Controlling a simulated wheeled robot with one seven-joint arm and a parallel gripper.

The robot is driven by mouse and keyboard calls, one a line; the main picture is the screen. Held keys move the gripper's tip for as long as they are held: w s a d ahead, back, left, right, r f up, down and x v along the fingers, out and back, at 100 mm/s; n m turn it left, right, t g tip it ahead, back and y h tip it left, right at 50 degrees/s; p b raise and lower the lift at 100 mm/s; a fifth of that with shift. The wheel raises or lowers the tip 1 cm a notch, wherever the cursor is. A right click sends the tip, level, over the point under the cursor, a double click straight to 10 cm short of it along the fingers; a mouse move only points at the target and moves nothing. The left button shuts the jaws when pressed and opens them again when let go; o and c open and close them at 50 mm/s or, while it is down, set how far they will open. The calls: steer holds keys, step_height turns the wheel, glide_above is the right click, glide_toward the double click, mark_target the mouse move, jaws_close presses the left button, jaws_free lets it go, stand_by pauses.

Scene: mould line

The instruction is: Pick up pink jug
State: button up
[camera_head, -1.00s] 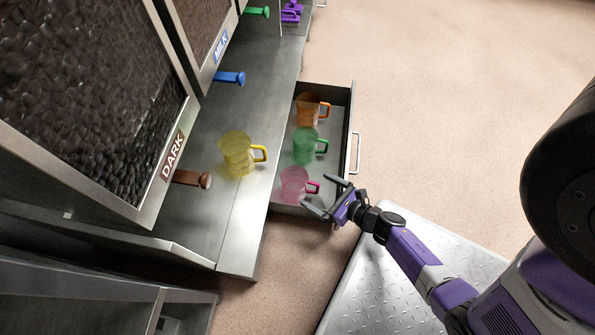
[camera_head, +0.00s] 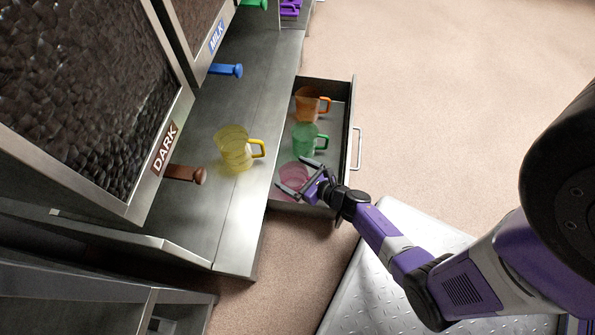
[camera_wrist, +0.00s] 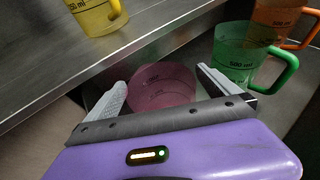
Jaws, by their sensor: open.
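The pink jug (camera_head: 294,175) is see-through and stands in the open drawer (camera_head: 346,118), at the end nearest me. In the wrist view the pink jug (camera_wrist: 163,88) shows between the two fingers, its lower part hidden behind my gripper's dark bar. My gripper (camera_head: 296,178) is open and empty, with one finger on each side of the jug in the picture. In the wrist view my gripper (camera_wrist: 160,92) has its fingers spread wide. I cannot tell whether they touch the jug. The jug's handle is hidden by my gripper.
A green jug (camera_head: 304,141) stands just behind the pink one, close to one finger. An orange jug (camera_head: 308,103) stands farther back in the drawer. A yellow jug (camera_head: 234,148) stands on the metal counter (camera_head: 237,215). A brown tap (camera_head: 186,174) sticks out at left.

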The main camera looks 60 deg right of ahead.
steer(key=c, duration=1.8)
steer(key=shift+c, duration=0.2)
steer(key=shift+r, duration=0.15)
